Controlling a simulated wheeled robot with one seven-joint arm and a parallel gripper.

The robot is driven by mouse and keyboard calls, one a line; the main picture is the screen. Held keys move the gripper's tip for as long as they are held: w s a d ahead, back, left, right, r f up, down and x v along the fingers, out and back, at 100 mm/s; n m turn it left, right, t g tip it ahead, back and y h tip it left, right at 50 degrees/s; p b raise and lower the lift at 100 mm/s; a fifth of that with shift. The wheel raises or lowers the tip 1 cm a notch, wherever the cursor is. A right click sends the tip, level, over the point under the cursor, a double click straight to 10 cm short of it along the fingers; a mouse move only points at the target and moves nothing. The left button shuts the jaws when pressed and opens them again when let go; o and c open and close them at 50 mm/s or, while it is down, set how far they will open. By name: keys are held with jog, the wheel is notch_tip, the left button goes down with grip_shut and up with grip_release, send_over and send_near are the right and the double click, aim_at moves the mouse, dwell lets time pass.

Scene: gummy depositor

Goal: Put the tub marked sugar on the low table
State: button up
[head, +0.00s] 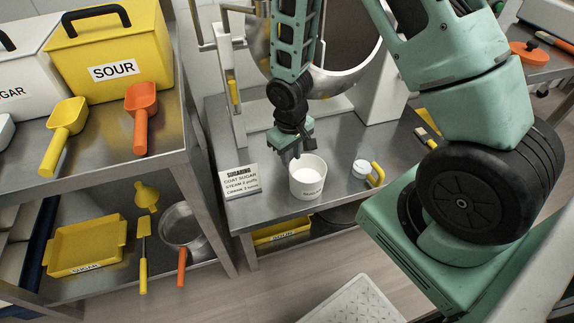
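A white tub (307,181) with white contents stands upright at the front edge of the steel table (337,138) in the middle. The small dark print on its front is too small to read surely. My gripper (292,153) points down at the tub's back left rim. Its fingers are small and dark here, and I cannot tell whether they are apart or closed on the rim. A larger white bin (24,60) with a black handle stands at the upper left; its label is cut off and shows "GAR".
A sign card (240,182) stands left of the tub; a white round piece with a yellow handle (376,175) lies right. A steel drum (345,50) is behind. The left shelf (100,140) holds a yellow SOUR bin (112,45) and scoops. Floor in front holds a white plate (352,301).

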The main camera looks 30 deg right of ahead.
jog(key=s+a+r+n, duration=0.1)
jog(key=s+a+r, duration=0.2)
jog(key=a+r, duration=0.35)
jog(key=s+a+r+n, duration=0.2)
jog(key=s+a+r, duration=0.1)
jog(key=a+r, duration=0.3)
jog(key=s+a+r+n+y, duration=0.1)
jog(key=s+a+r+n, duration=0.2)
jog(key=s+r, duration=0.7)
jog(key=s+a, duration=0.1)
jog(key=s, duration=0.2)
jog(key=shift+a, duration=0.15)
notch_tip(320, 180, up, 7)
jog(key=p, duration=0.6)
jog(key=shift+f, duration=0.15)
jog(key=shift+w, duration=0.1)
